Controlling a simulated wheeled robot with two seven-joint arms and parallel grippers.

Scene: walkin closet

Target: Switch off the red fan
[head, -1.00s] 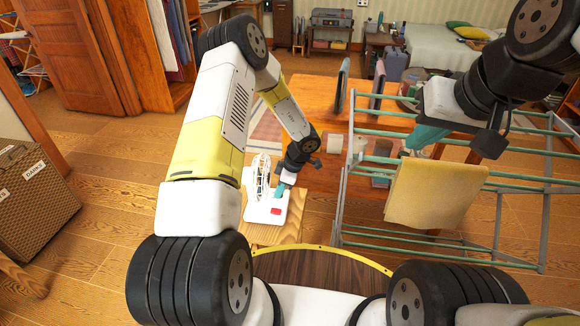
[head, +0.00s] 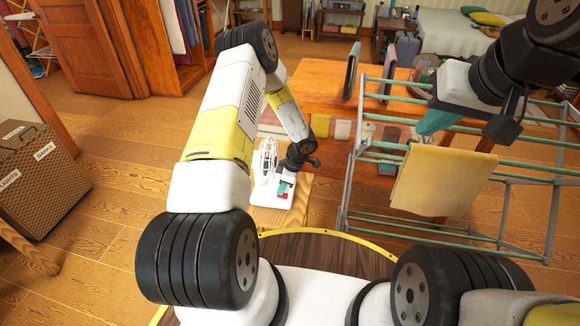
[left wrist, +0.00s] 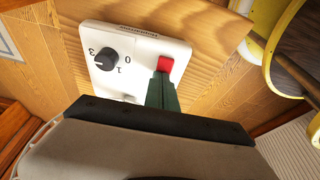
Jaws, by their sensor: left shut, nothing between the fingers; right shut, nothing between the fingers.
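The fan is white, with a round wire cage (head: 264,163) standing on a flat white base (head: 272,200). The base also shows in the left wrist view (left wrist: 130,62), with a black knob (left wrist: 106,58) marked 0, 1 and 3 and a red switch (left wrist: 165,64). My left gripper (head: 284,190) is shut and empty, low over the base beside the cage. Its green fingers (left wrist: 161,92) end right at the red switch's edge; I cannot tell whether they touch it. My right gripper (head: 436,122) is shut and empty, above the drying rack.
The fan stands on a small wooden surface (head: 303,215). A metal drying rack (head: 352,190) with a yellow towel (head: 440,180) stands to the right. A wooden table (head: 318,82) is behind. A wicker laundry basket (head: 40,180) is at the left, with open floor between.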

